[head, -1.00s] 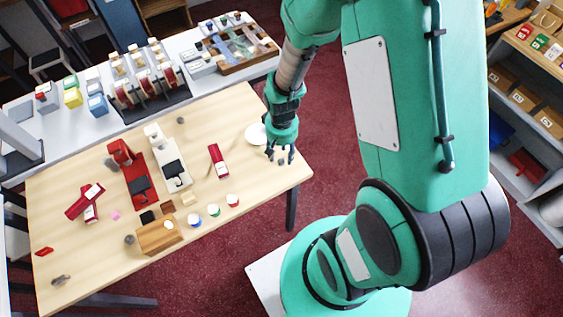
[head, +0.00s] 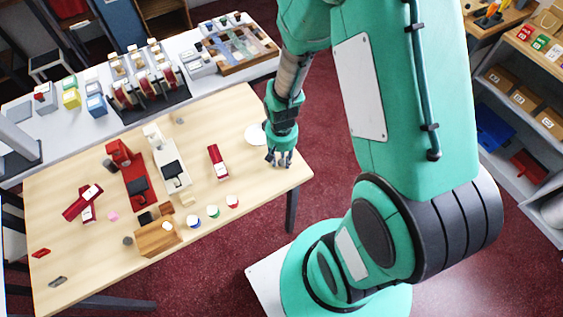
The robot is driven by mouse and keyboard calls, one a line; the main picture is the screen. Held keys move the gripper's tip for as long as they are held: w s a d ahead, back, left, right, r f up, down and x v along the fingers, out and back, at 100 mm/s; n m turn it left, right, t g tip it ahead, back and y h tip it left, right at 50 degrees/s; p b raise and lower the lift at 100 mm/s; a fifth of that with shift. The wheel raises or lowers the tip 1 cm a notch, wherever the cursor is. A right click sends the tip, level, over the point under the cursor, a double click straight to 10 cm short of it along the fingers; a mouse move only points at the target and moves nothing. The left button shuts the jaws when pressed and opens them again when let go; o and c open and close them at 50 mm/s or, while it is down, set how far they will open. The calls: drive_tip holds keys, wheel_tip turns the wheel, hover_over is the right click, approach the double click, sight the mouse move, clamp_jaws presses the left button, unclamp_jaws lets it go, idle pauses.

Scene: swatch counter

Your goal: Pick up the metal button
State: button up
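My gripper (head: 279,160) points down at the right end of the wooden table, just in front of a white plate. Its fingers look spread apart, so it appears open, with the tips at or close to the tabletop. Small grey pieces show at the fingertips; they are too small to tell apart from the finger ends, and I cannot tell whether one is the metal button. Other small grey round things lie at the table's back edge (head: 180,121) and front left (head: 128,240); I cannot tell whether either is a metal button.
The white plate (head: 256,134) lies close behind my gripper. A red-and-white box (head: 217,162), several small lidded cups (head: 213,211), a wooden block (head: 157,238) and red and white machines (head: 170,166) stand to the left. The table between box and gripper is clear.

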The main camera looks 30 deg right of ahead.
drive_tip(key=shift+c, duration=1.4)
drive_tip(key=shift+r, duration=0.45)
wheel_tip(320, 180, up, 3)
drive_tip(key=shift+r+p, duration=0.1)
drive_tip(key=shift+p, duration=0.7)
drive_tip(key=s+a+p, duration=0.2)
drive_tip(key=s, duration=1.3)
drive_tip(key=shift+s+a+r, duration=0.25)
drive_tip(key=shift+s+r, duration=0.15)
drive_tip(key=shift+r, duration=0.05)
drive_tip(key=m+p, duration=0.2)
drive_tip(key=p, duration=0.4)
approach(282, 161)
drive_tip(key=a+r, duration=0.1)
drive_tip(key=a, duration=0.1)
drive_tip(key=shift+w, duration=0.25)
